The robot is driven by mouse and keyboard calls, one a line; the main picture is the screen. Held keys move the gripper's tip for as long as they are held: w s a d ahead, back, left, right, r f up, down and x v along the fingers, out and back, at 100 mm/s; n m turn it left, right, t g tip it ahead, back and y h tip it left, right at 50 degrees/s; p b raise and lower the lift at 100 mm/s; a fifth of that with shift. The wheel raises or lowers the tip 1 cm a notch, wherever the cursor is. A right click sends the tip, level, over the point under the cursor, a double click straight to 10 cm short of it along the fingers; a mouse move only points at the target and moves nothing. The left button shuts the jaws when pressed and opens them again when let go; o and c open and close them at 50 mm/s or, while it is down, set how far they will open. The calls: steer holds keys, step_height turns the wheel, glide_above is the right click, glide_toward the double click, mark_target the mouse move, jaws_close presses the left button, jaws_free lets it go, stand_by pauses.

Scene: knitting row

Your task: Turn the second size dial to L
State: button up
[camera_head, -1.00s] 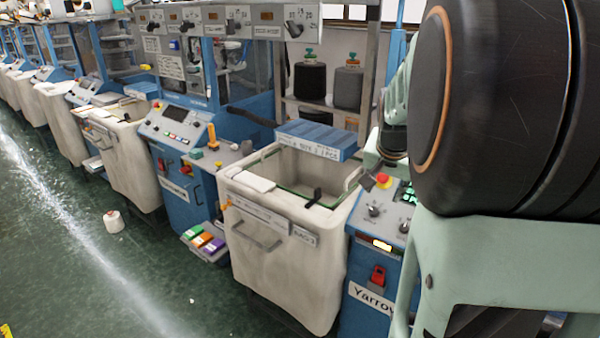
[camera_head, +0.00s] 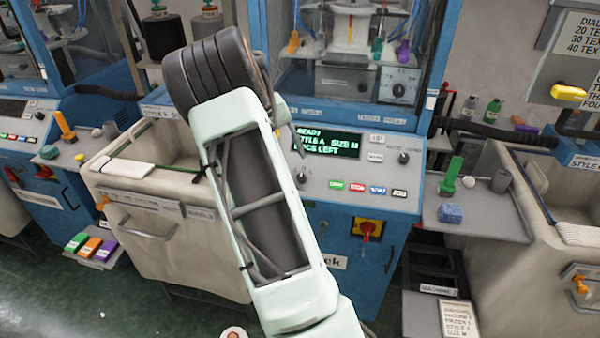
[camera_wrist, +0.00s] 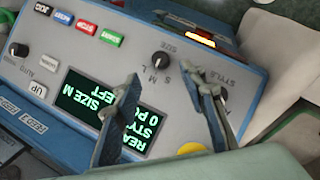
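The size dial (camera_wrist: 161,60) is a small dark knob on a grey control panel, marked S, M and L, in the wrist view. Its pointer direction is too small to tell. It also shows beside my arm in the head view (camera_head: 301,176). The panel's screen (camera_head: 327,143) reads style A, size M. The style dial (camera_wrist: 222,96) is partly hidden by a finger in the wrist view. My gripper (camera_wrist: 164,80) is open and empty, with its fingers apart over the panel and their tips flanking the S-M-L marks.
Coloured buttons (camera_wrist: 88,27) and an auto knob (camera_wrist: 18,49) lie beside the dials. A red switch (camera_head: 367,229) is below the panel.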

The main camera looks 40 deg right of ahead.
mark_target(301, 176)
steer(key=x, duration=0.8)
steer(key=shift+d+p, duration=0.1)
steer(key=shift+p, duration=0.25)
jaws_close()
